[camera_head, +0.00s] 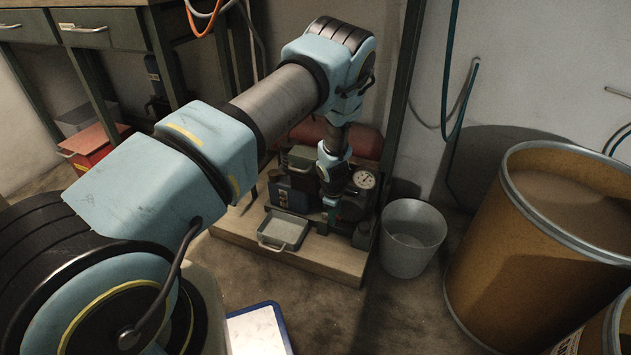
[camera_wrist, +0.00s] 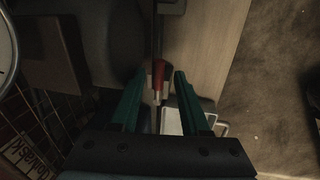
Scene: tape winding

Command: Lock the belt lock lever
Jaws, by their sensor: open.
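The belt lock lever (camera_wrist: 159,74) shows in the wrist view as a thin bar with a red grip. My gripper (camera_wrist: 160,80) is open, with one green finger on each side of the red grip. I see a gap on both sides, and I cannot tell its depth between the fingers. In the head view my gripper (camera_head: 333,217) points down at the front of the winding machine (camera_head: 293,193). The lever is hard to make out there, hidden by my arm and gripper.
A small metal tray (camera_head: 284,230) lies on the wooden base (camera_head: 318,257), left of my gripper. A round gauge (camera_head: 364,179) is on the machine just to the right. A grey bucket (camera_head: 411,238) and a large brown drum (camera_head: 535,250) stand farther right.

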